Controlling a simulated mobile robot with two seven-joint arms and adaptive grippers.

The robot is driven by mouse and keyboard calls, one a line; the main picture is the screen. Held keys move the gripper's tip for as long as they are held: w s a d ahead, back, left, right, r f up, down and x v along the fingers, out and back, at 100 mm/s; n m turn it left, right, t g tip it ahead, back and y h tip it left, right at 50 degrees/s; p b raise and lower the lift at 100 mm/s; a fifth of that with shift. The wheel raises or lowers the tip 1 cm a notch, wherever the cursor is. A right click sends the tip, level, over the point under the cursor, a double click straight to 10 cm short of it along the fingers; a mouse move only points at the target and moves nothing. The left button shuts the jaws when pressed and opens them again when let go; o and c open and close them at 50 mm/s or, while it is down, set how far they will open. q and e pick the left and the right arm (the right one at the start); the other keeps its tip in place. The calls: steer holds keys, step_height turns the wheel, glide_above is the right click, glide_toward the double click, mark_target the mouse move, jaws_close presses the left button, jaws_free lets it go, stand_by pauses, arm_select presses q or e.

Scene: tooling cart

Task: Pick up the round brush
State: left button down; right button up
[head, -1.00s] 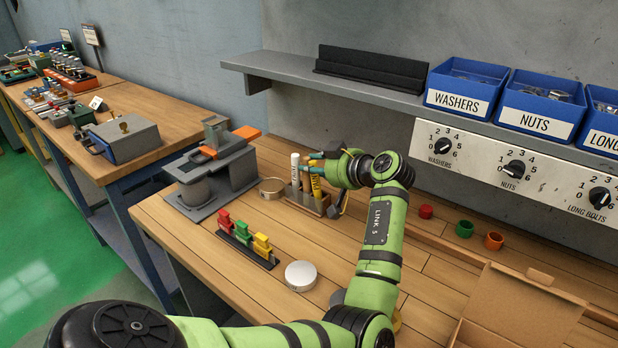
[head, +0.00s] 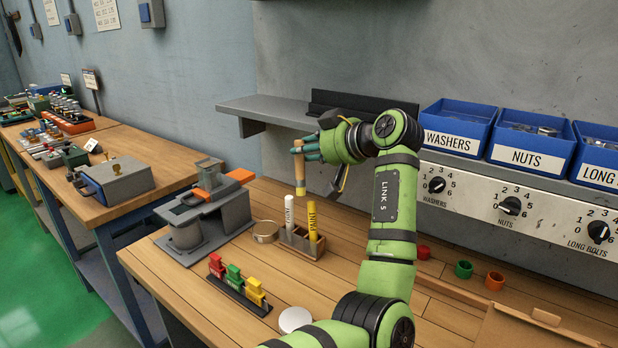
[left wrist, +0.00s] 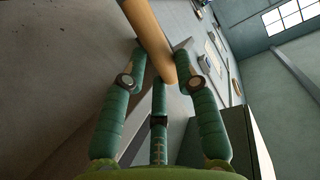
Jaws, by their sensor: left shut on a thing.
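The round brush (head: 299,172) has a pale wooden handle and a yellowish lower end. It hangs upright in the air above the small wooden holder (head: 289,239). My left gripper (head: 300,150) is shut on the handle near its top, its green fingers around the wood. In the left wrist view the handle (left wrist: 150,40) lies between the fingers of my left gripper (left wrist: 162,80). My right gripper is not in view.
A white marker (head: 289,213) and a yellow marker (head: 312,222) stand in the holder. A roll of tape (head: 266,231) lies beside it, near a grey fixture (head: 186,232). The grey shelf (head: 262,112) is behind. Red, green and orange cups stand at the right.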

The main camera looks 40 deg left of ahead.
arm_select(q)
step_height(320, 180, up, 14)
stand_by(0.3)
steer(key=shift+f, duration=0.15)
